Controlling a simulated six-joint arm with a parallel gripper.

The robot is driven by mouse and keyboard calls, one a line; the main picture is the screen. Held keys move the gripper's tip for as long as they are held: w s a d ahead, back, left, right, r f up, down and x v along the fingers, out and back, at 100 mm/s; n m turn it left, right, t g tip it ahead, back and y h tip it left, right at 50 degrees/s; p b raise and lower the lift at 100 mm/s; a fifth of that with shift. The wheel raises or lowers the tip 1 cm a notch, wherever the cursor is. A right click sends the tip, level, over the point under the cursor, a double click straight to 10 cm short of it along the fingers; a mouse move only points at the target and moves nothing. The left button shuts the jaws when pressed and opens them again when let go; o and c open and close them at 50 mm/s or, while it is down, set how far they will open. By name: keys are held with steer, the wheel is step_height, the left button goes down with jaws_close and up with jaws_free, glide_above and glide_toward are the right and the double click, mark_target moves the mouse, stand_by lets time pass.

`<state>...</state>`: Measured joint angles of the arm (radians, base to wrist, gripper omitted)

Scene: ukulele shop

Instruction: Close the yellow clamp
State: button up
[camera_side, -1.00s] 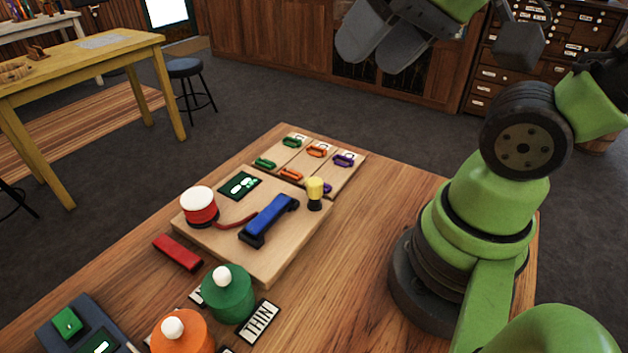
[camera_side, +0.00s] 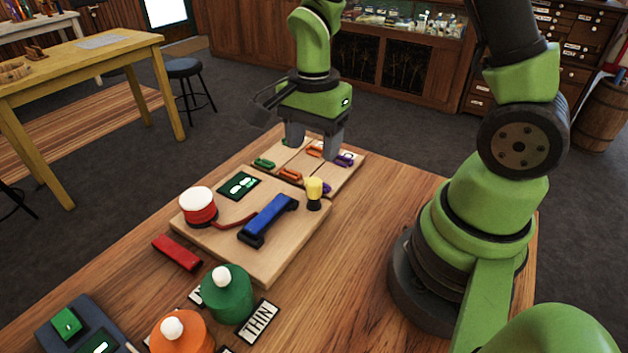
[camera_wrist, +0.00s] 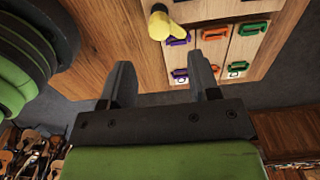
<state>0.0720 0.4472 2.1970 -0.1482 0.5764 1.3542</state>
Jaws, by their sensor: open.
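The yellow clamp (camera_side: 315,188) is a small yellow knob on a dark base. It stands at the right corner of the light wooden board (camera_side: 278,270), beside the blue bar (camera_side: 268,216). In the wrist view the yellow clamp (camera_wrist: 162,24) shows a yellow lever pointing sideways, at the top middle. My gripper (camera_side: 314,150) is open and empty, pointing down above the far tray of coloured pieces. It is behind the clamp in the side view and apart from it. In the wrist view my gripper's fingers (camera_wrist: 166,78) are spread below the clamp.
A red-and-white round button (camera_side: 198,207) and a red block (camera_side: 178,252) are left of the blue bar. Green (camera_side: 228,295) and orange (camera_side: 180,333) lidded pots stand at the front. Coloured pieces lie on the far tray (camera_side: 345,183). Bare tabletop (camera_side: 370,240) lies right of the board.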

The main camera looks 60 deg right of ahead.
mark_target(314, 181)
step_height(314, 181, down, 8)
steer(key=shift+f, duration=0.25)
steer(key=c, duration=0.9)
